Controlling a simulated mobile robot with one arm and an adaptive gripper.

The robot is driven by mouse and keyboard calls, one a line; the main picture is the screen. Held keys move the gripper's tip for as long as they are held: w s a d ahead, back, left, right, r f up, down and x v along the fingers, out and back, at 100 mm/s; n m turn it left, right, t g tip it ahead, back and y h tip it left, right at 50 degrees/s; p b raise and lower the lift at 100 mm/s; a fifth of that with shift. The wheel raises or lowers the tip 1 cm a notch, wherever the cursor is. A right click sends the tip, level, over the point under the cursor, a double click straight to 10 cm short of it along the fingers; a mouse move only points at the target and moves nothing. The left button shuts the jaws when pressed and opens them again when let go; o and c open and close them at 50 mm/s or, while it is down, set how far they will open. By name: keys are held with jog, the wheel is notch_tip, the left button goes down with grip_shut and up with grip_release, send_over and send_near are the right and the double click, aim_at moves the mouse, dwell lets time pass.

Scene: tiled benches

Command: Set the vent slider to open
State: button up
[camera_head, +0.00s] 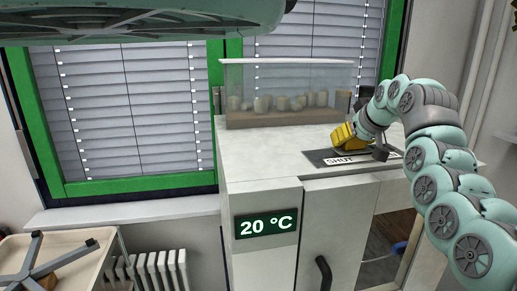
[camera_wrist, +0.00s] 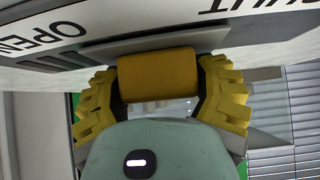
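In the wrist view the lettering is upside down, with OPEN (camera_wrist: 38,37) at left and SHUT (camera_wrist: 255,3) at right. My gripper (camera_head: 345,136) has yellow fingers and is at the plate, just behind the SHUT label. In the wrist view its two fingers (camera_wrist: 160,88) stand either side of a smooth orange-yellow block (camera_wrist: 157,75), apparently the slider's handle. Whether they grip it I cannot tell. My arm hides the plate's right end in the head view.
A glass tank (camera_head: 288,95) with pale pots stands behind the plate. The cabinet front has a 20 °C display (camera_head: 266,225) and a dark door handle (camera_head: 324,272). A cart (camera_head: 60,260) and radiator (camera_head: 155,270) are at lower left. The cabinet top left of the plate is clear.

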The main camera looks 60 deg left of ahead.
jog(key=o, duration=0.5)
jog(key=shift+s+a+r, duration=0.1)
jog(key=shift+s+a, duration=0.2)
jog(key=shift+s, duration=0.05)
jog(key=v, duration=0.7)
jog(key=shift+w+d+r, duration=0.15)
jog(key=shift+d, duration=0.1)
jog(key=shift+d, duration=0.15)
